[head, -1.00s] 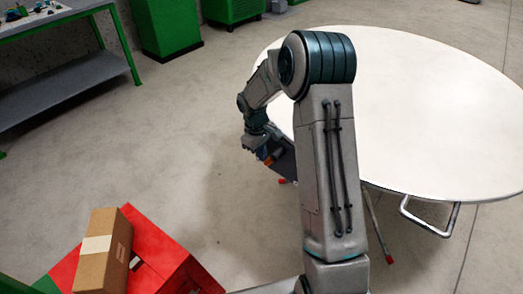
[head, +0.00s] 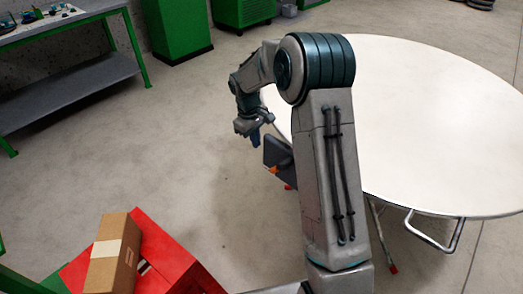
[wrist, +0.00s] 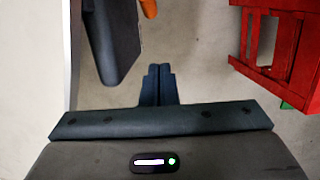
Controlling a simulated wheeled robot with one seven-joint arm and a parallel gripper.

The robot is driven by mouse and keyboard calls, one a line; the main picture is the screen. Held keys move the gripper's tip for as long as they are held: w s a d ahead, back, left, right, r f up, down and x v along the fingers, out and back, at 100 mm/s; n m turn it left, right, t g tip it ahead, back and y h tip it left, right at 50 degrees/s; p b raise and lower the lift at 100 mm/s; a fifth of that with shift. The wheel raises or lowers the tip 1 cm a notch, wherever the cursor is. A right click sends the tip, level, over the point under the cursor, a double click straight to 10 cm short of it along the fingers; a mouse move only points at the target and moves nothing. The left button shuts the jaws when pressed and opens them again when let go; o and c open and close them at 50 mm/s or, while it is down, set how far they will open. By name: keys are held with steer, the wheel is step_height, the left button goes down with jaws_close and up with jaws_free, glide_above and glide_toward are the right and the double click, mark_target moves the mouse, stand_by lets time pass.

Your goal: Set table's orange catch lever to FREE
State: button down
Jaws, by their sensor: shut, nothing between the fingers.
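The round white table (head: 430,120) stands at the right in the head view, partly behind my arm. A dark housing (head: 277,151) sits under its left edge and shows in the wrist view too (wrist: 112,40). The orange catch lever (head: 272,169) is at the housing's lower left in the head view. In the wrist view only the lever's end (wrist: 149,8) shows at the top edge. I cannot read a FREE mark. My gripper (head: 255,137) is shut and empty, just left of the housing and above the lever. Its closed fingers (wrist: 160,72) appear apart from both.
A red crate-like stand (head: 185,265) carries a cardboard box (head: 112,255) at lower left. A green-framed workbench (head: 70,65) and green cabinets (head: 175,28) stand at the back. A metal bar (head: 432,235) hangs under the table. Floor left of my gripper is clear.

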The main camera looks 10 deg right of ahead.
steer(key=r, duration=0.3)
steer(key=shift+w+a, duration=0.25)
steer(key=shift+a, duration=0.15)
steer(key=shift+s+d+r+b, duration=0.2)
steer(key=shift+s+r+b, duration=0.1)
steer(key=shift+r+b, duration=0.2)
steer(key=shift+s+d+r+b, duration=0.2)
steer(key=shift+s+r+b, duration=0.15)
steer(key=shift+r, duration=0.25)
